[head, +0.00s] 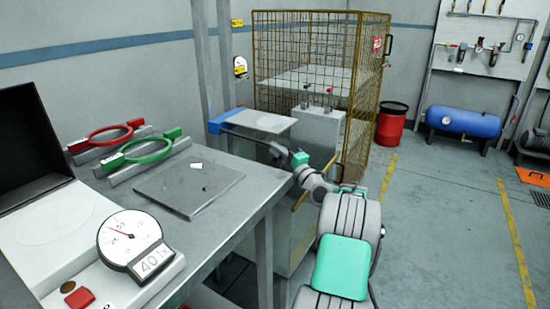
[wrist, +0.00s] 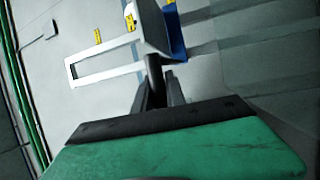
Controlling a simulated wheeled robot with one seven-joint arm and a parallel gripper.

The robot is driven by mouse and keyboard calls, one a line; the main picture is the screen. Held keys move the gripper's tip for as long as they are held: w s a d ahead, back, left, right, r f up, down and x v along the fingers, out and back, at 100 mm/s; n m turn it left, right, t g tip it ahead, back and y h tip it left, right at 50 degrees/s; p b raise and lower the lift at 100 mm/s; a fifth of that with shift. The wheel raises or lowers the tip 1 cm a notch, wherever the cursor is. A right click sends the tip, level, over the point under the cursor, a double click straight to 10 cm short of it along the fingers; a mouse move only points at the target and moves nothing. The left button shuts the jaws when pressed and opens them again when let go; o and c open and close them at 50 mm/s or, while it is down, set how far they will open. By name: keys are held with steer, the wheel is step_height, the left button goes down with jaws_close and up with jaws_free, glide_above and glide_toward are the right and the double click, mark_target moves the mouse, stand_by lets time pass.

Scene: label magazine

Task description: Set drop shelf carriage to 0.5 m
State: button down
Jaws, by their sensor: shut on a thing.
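The drop shelf carriage shows in the head view as a pale flat shelf (head: 262,122) with a blue bracket (head: 222,121) at its left, by grey upright posts (head: 226,60). In the wrist view the blue part (wrist: 176,32) is at the top, beside a pale frame (wrist: 100,68). My gripper (head: 284,154) is just below the shelf's right side in the head view. In the wrist view my gripper (wrist: 157,92) is shut on a dark bar (wrist: 154,72) that runs up to the pale frame. The bar's far end is hidden.
A mesh cage (head: 310,50) stands behind the shelf. A red bin (head: 390,127) stands right of it.

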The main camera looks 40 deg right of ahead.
step_height(320, 180, down, 4)
steer(key=b, duration=0.3)
steer(key=c, duration=1.4)
jaws_free()
steer(key=shift+r, duration=0.15)
steer(key=shift+o, duration=0.2)
steer(key=shift+s, duration=0.15)
steer(key=s+f, duration=0.1)
steer(key=s, duration=0.6)
steer(key=shift+s+a+f, duration=0.2)
steer(key=shift+a+f, duration=0.05)
steer(key=shift+a, duration=0.05)
